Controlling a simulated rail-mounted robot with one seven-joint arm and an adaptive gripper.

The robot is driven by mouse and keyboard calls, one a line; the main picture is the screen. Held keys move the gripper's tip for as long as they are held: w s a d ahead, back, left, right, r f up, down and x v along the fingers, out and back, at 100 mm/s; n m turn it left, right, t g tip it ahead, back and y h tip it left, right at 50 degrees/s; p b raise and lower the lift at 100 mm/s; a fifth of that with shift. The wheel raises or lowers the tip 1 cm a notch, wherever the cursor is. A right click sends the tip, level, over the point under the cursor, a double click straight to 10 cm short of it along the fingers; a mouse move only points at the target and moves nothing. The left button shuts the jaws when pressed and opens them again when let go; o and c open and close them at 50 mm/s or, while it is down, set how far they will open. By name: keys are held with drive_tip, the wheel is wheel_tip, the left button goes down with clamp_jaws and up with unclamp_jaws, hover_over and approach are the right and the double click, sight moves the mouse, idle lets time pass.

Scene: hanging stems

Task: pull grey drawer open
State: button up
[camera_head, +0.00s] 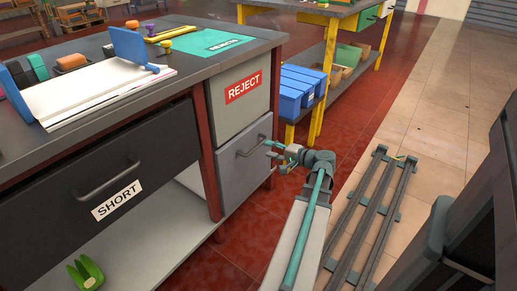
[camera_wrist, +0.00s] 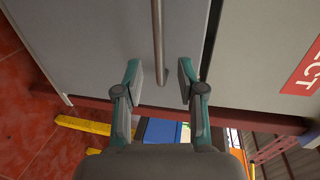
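The grey drawer (camera_head: 240,178) is the lower front at the right end of the workbench, below the panel labelled REJECT. It looks shut. Its metal bar handle (camera_head: 250,148) runs across the upper part of the front. My gripper (camera_head: 272,149) is at the right end of this handle. In the wrist view the grey drawer front (camera_wrist: 90,45) fills much of the picture, and the handle (camera_wrist: 158,40) runs down from the top edge. My gripper (camera_wrist: 160,76) is open there, with one finger on each side of the handle's end. The fingers look apart from the bar.
The REJECT panel (camera_head: 240,95) is just above the drawer. A dark drawer labelled SHORT (camera_head: 95,185) is to the left. Blue bins (camera_head: 298,92) stand behind my gripper. A slatted rack (camera_head: 370,215) lies on the floor to the right. Red floor in front of the drawer is clear.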

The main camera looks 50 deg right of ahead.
sight(257, 146)
drive_tip(key=b+x, duration=0.2)
drive_tip(key=x, duration=0.5)
clamp_jaws()
idle(0.3)
